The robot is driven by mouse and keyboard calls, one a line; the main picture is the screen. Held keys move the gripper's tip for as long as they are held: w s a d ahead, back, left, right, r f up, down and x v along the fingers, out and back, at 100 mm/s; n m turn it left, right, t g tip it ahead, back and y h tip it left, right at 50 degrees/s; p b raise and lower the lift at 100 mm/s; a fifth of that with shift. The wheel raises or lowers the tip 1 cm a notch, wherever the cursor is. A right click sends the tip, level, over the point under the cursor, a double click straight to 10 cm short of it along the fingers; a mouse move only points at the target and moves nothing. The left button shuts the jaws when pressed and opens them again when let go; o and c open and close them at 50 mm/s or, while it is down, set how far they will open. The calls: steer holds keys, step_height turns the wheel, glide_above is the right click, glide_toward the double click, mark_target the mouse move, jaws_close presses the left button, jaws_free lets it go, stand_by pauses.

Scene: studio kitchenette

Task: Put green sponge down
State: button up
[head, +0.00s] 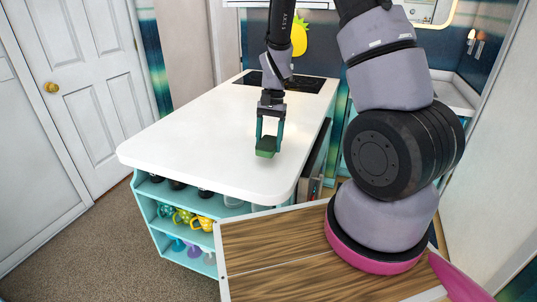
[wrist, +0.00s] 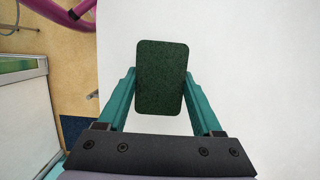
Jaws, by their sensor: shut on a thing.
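The green sponge (head: 266,147) is a small dark green block over the white countertop (head: 190,135) in the head view. It also shows in the wrist view (wrist: 162,78), upright in the frame between the two teal fingers. My gripper (head: 269,140) is shut on the sponge and points down at the counter, near its right front part. I cannot tell whether the sponge touches the counter or hangs just above it. The counter around the sponge is bare white.
A black cooktop (head: 287,81) lies at the counter's far end, with a yellow pineapple shape (head: 299,38) behind it. Open teal shelves (head: 160,222) below hold several cups. The counter's left and middle are free. Its right edge is close to the sponge.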

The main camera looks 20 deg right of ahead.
steer(key=shift+f, duration=2.05)
steer(key=shift+f, duration=0.1)
steer(key=o, duration=1.4)
steer(key=shift+o, duration=0.2)
steer(key=v, duration=1.2)
steer(key=shift+r, duration=0.35)
step_height(320, 180, up, 8)
steer(key=t, duration=0.2)
glide_above(268, 161)
steer(key=d, duration=0.3)
steer(key=s+d+r+n+t, duration=0.2)
steer(key=s+r+t, duration=0.5)
steer(key=s+r, duration=0.8)
step_height(268, 161, up, 3)
steer(key=shift+d+r+n+t, duration=0.1)
steer(key=shift+d+n+t, duration=0.3)
steer(key=shift+n, duration=0.1)
